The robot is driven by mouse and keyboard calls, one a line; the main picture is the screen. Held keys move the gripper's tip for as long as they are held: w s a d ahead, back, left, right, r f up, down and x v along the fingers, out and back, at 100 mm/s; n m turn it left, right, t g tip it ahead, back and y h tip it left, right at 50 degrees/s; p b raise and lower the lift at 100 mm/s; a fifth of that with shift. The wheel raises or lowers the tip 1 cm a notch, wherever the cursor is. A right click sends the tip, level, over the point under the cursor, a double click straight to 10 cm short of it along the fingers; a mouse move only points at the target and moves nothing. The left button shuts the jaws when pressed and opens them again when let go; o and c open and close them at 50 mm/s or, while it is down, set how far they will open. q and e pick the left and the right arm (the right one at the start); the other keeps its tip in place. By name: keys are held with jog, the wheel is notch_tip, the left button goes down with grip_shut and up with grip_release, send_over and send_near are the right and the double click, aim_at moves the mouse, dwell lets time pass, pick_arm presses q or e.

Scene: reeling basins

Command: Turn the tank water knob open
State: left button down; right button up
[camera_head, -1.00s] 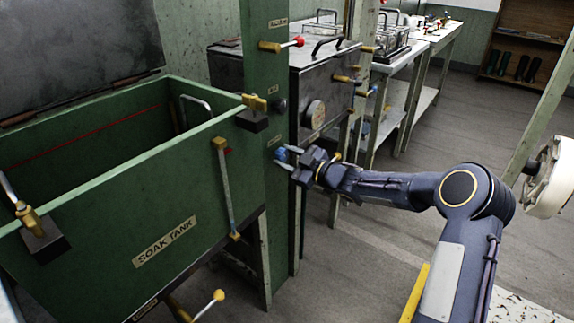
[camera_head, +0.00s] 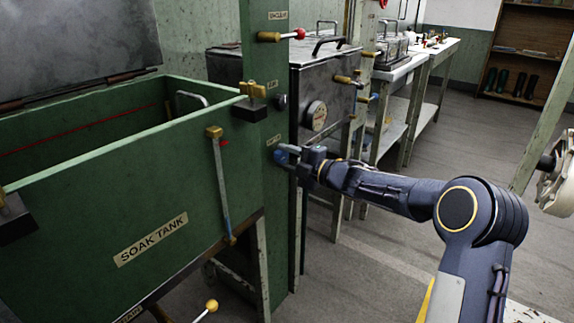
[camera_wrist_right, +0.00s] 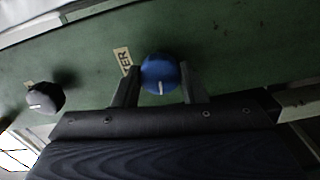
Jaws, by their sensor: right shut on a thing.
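The blue tank water knob (camera_wrist_right: 161,75) sits on the green post (camera_wrist_right: 225,45), beside a label partly readable as "...TER". It has a white mark pointing toward the bottom of the wrist view. In the head view the blue knob (camera_head: 281,157) is partly covered by my fingers. My right gripper (camera_head: 287,157) reaches in from the right and is shut on the knob, with one finger on each side in the right wrist view (camera_wrist_right: 160,88). My left gripper is not in view.
A black knob (camera_wrist_right: 46,98) is on the same post. The green soak tank (camera_head: 185,200) stands to the left, with a brass valve (camera_head: 253,90) on its rim. A red-tipped lever (camera_head: 285,35) is higher on the post. A dark metal cabinet with a gauge (camera_head: 315,115) stands behind.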

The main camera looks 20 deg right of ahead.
jog(key=shift+n+b, duration=0.45)
jog(key=shift+n, duration=0.25)
jog(key=o, duration=1)
jog(key=p+v, duration=0.1)
jog(key=v, duration=0.6)
jog(key=shift+s+d+p, duration=0.3)
